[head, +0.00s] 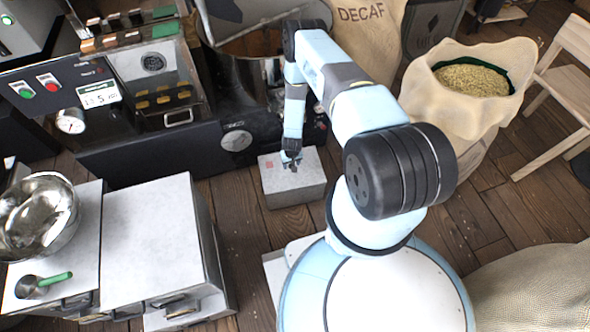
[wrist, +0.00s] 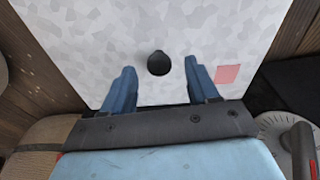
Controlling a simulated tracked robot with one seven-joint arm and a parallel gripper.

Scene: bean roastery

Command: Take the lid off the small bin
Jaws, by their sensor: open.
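The small bin (head: 296,194) is a light grey box on the wooden floor, in the middle of the head view. Its pale speckled lid (wrist: 215,30) fills the upper middle of the wrist view. The lid has a round black knob (wrist: 158,63) and a pink-red square mark (wrist: 227,74). My gripper (head: 291,160) is over the lid, pointing down. In the wrist view its two blue fingers (wrist: 158,88) are open, one on each side of the knob's line, with the knob just beyond their tips in the picture. The height of the fingers above the lid is unclear.
The black roaster (head: 190,140) with its panel stands behind and left of the bin. Grey cabinets (head: 150,240) holding a metal bowl (head: 38,215) and a green-handled scoop (head: 45,283) are at left. An open bean sack (head: 450,110) stands at right. Floor is clear beside the bin.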

